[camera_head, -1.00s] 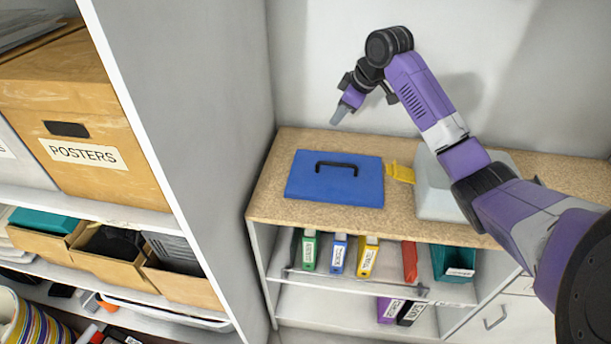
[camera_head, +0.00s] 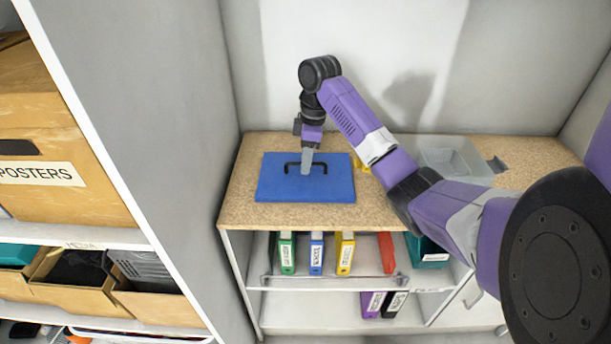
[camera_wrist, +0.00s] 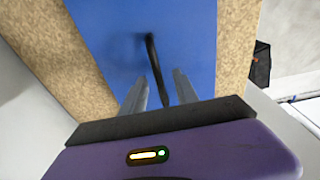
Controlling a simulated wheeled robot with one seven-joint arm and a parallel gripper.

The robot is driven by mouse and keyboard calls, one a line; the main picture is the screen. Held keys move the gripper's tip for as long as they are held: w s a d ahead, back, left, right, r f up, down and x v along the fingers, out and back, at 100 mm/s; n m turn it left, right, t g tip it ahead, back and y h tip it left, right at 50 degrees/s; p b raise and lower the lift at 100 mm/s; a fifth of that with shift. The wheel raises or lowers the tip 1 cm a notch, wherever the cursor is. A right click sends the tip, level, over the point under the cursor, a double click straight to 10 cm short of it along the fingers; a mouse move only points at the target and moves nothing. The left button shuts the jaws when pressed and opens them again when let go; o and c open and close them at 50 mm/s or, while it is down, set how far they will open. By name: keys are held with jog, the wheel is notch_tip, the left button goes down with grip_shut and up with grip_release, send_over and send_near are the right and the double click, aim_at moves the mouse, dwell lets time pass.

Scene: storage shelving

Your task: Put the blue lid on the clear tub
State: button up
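The blue lid (camera_head: 275,190) lies flat on the left of the wooden counter, with a black bar handle (camera_head: 290,165) on top. The clear tub (camera_head: 460,160) stands on the right of the counter, its top open and its near left part hidden behind my arm. My gripper (camera_head: 306,170) points down at the middle of the handle. In the wrist view, the two fingers of my gripper (camera_wrist: 161,80) are apart, with the lid's handle (camera_wrist: 156,70) between them. I cannot tell whether either finger touches the handle.
A small yellow item (camera_head: 362,168) lies between lid and tub, partly hidden by my arm. A dark grey item (camera_head: 497,164) is right of the tub. A tall grey shelf side (camera_head: 165,130) stands left of the counter (camera_head: 238,205). Several binders (camera_head: 316,255) stand below.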

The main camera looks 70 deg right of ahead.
jog(key=shift+f, duration=0.9)
grip_shut()
jog(key=shift+r, duration=0.1)
